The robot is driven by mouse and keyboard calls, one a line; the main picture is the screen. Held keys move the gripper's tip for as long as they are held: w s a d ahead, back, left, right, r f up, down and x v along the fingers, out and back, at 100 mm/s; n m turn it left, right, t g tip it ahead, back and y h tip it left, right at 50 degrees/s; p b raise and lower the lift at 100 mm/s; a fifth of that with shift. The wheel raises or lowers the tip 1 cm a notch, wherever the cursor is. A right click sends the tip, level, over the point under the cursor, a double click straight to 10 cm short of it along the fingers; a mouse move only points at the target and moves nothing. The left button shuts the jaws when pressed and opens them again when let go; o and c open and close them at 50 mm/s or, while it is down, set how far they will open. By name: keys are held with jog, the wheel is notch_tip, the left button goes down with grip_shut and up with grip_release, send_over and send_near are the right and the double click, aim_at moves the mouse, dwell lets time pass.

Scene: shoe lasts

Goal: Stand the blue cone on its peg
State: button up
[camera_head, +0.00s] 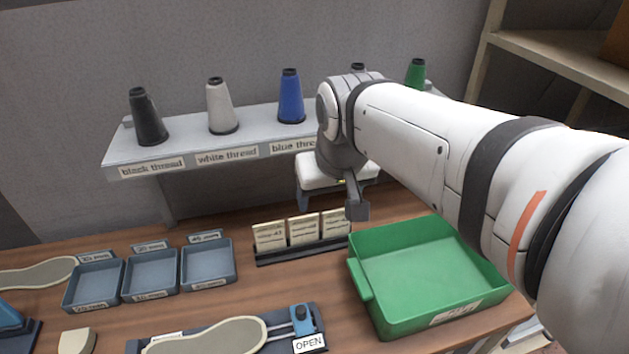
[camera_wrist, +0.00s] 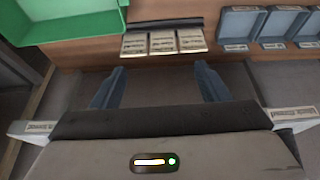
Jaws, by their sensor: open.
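The blue cone (camera_head: 290,97) stands upright on the grey shelf (camera_head: 118,150), above the blue thread label (camera_head: 293,146). Its base meets the shelf top, and any peg under or inside it is hidden. My gripper (camera_head: 332,202) hangs in front of the shelf, to the right of and below the blue cone, apart from it. In the wrist view my gripper (camera_wrist: 159,86) has its two fingers wide apart with nothing between them. The blue cone does not show in the wrist view.
A black cone (camera_head: 147,117) and a white cone (camera_head: 221,106) stand left of the blue one. A green cone (camera_head: 415,75) stands at right; another is mostly hidden by my arm. Below are a green tray (camera_head: 365,285), a card holder (camera_head: 305,247) and small blue trays (camera_head: 152,272).

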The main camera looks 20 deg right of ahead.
jog(key=s+f, duration=0.6)
jog(key=shift+s+d+g, duration=0.3)
jog(key=shift+s, duration=0.05)
jog(key=shift+f, duration=0.1)
jog(key=shift+f+b, duration=0.55)
jog(key=shift+f, duration=0.05)
jog(key=shift+r, duration=0.15)
jog(key=shift+c, duration=0.3)
